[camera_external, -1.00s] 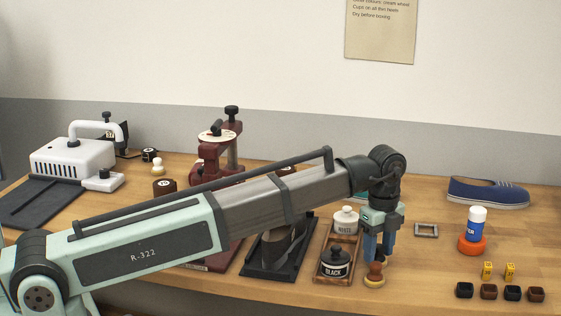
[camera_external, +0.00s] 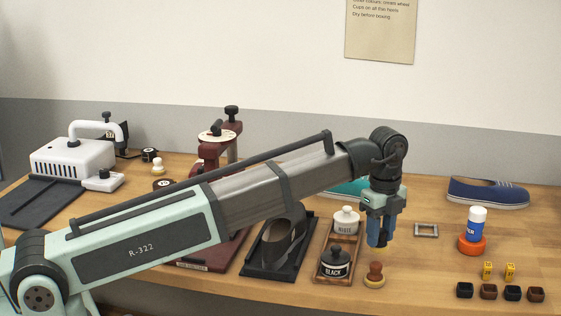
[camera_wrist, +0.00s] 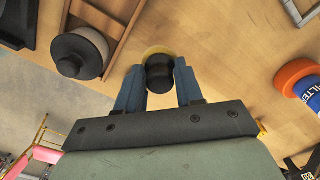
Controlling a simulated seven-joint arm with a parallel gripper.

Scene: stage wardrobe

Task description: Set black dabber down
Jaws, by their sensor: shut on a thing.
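My gripper (camera_external: 378,244) hangs pointing down above the table, to the right of the two jars. In the wrist view its blue fingers (camera_wrist: 158,82) are closed on a dark, round-topped piece that fills the gap, which I take as the black dabber (camera_wrist: 160,73). In the external view the fingers mostly hide it.
A wooden tray (camera_external: 331,279) beside the gripper holds a black jar (camera_external: 335,264) and a white jar (camera_external: 346,220). To the right are a metal frame (camera_external: 426,230), a blue-white bottle in an orange ring (camera_external: 473,243), small dark cups and a blue shoe (camera_external: 488,192). Some bare table lies between.

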